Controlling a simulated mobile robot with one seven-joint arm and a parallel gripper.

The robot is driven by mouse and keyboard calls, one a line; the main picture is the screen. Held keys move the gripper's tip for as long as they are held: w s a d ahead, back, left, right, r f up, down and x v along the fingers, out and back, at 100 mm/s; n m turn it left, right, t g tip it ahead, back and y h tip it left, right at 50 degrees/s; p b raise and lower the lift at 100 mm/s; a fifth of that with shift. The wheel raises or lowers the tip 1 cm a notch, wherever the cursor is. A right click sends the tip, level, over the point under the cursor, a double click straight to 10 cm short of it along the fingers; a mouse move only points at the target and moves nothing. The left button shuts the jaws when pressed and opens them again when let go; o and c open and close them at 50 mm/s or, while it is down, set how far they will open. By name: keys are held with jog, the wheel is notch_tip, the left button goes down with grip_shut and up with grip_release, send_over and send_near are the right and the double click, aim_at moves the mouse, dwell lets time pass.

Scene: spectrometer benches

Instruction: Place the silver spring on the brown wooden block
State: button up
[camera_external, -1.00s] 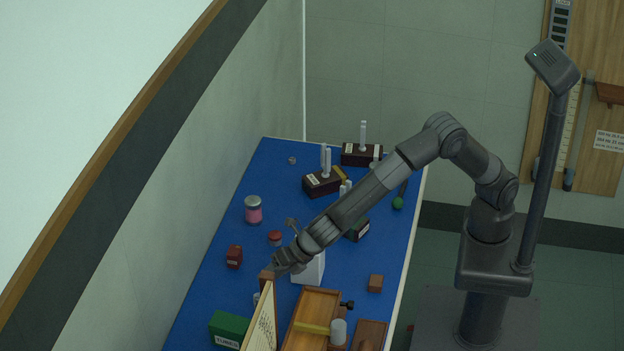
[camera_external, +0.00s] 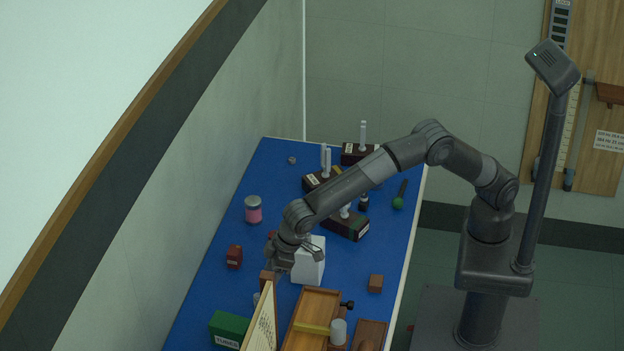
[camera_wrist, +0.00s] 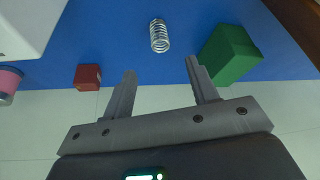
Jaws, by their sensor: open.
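The silver spring (camera_wrist: 159,36) stands on the blue bench in the wrist view, beyond the gap between my fingertips and apart from them. In the external view it seems to show as a small pale shape (camera_external: 256,298) beside a slanted board. My gripper (camera_wrist: 160,68) is open and empty; in the external view it (camera_external: 281,265) is over the bench, left of a white block. A small brown wooden block (camera_external: 375,283) sits right of the white block. Another brown piece (camera_external: 267,277) shows just below my gripper; I cannot tell its full shape.
A green box (camera_wrist: 230,54) stands right of the spring. A red container (camera_wrist: 88,77) and a pink jar (camera_wrist: 8,84) are to its left. The white block (camera_external: 308,264), slanted board (camera_external: 262,325) and wooden tray (camera_external: 312,305) crowd my gripper. Dark labelled bases stand farther back.

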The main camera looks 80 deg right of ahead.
aim_at(258, 297)
jog(key=x, duration=1)
jog(key=shift+w+f, duration=0.1)
jog(key=shift+f, duration=0.2)
jog(key=c, duration=1.1)
jog(key=shift+c, duration=0.2)
